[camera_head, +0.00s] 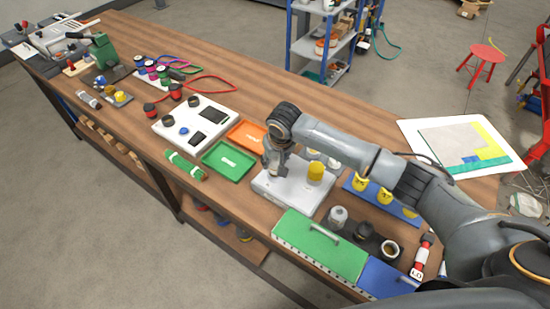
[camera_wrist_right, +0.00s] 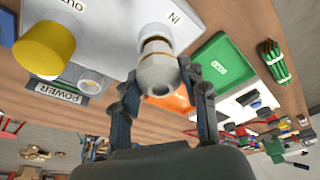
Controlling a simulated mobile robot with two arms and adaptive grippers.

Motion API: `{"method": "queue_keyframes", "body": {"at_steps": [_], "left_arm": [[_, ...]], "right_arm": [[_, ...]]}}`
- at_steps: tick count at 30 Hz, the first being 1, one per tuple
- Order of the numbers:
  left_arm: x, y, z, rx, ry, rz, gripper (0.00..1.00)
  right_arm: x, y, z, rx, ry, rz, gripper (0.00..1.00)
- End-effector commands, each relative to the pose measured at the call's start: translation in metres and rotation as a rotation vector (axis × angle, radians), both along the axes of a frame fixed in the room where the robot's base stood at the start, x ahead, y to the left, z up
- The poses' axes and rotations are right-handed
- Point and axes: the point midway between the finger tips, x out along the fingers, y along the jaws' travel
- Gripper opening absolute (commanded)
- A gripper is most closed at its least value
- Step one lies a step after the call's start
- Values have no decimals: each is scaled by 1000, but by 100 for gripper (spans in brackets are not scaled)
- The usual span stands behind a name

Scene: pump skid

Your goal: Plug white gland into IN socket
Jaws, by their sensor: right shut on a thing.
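My right gripper (camera_head: 275,172) is over the left part of the white box (camera_head: 294,197). In the wrist view its fingers (camera_wrist_right: 160,82) are shut on the white gland (camera_wrist_right: 158,70), a rounded white piece with a brass-coloured band at its far end. That end is at the box face, right beside the IN label (camera_wrist_right: 175,17). The IN socket is hidden behind the gland, and I cannot tell how deep it sits. A yellow gland (camera_head: 316,172) stands on the box near the OUT label (camera_wrist_right: 73,4). My left gripper is not in view.
A green tray (camera_head: 229,161) and an orange tray (camera_head: 247,136) lie left of the box. A green case (camera_head: 318,246) is in front. A dark holder (camera_head: 362,238) with fittings and a blue rack (camera_head: 381,199) with yellow pieces stand to the right.

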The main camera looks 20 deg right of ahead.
Motion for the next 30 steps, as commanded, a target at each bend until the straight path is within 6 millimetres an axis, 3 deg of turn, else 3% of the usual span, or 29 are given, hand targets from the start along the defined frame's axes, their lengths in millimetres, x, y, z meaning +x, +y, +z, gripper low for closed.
{"method": "queue_keyframes", "body": {"at_steps": [30], "left_arm": [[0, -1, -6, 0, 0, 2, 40]], "right_arm": [[0, 1, -21, 1, 1, 0, 6]]}}
